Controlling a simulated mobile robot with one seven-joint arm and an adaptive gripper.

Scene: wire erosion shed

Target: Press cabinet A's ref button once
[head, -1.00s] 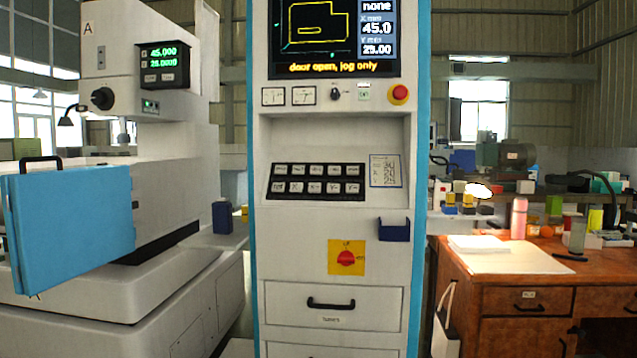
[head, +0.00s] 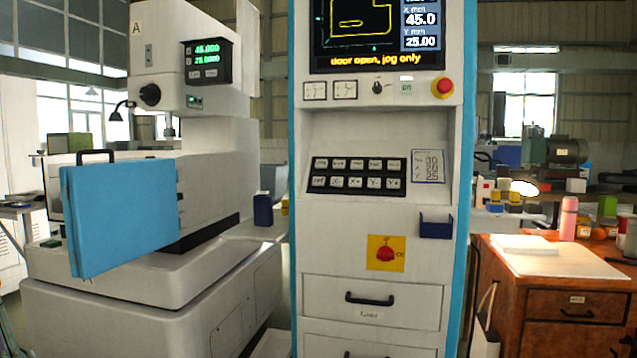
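The control cabinet (head: 335,230) with blue side edges stands upright in the middle of the head view. Its black keypad (head: 357,176) has two rows of pale keys on a sloped recess. The lower-left key (head: 319,182) has a short label that may read "ref", but it is too small to be sure. The screen (head: 362,35) above reads "door open, jog only" and shows 45.0 and 25.00. The machine at left carries a letter A (head: 136,29); I cannot see a letter on the cabinet. My gripper is not in view.
A blue door panel (head: 120,215) with a black handle juts out at left. A red emergency knob (head: 443,87), a yellow plate with red switch (head: 386,253) and a dark blue holder (head: 436,226) are on the cabinet. A wooden desk (head: 545,300) stands right.

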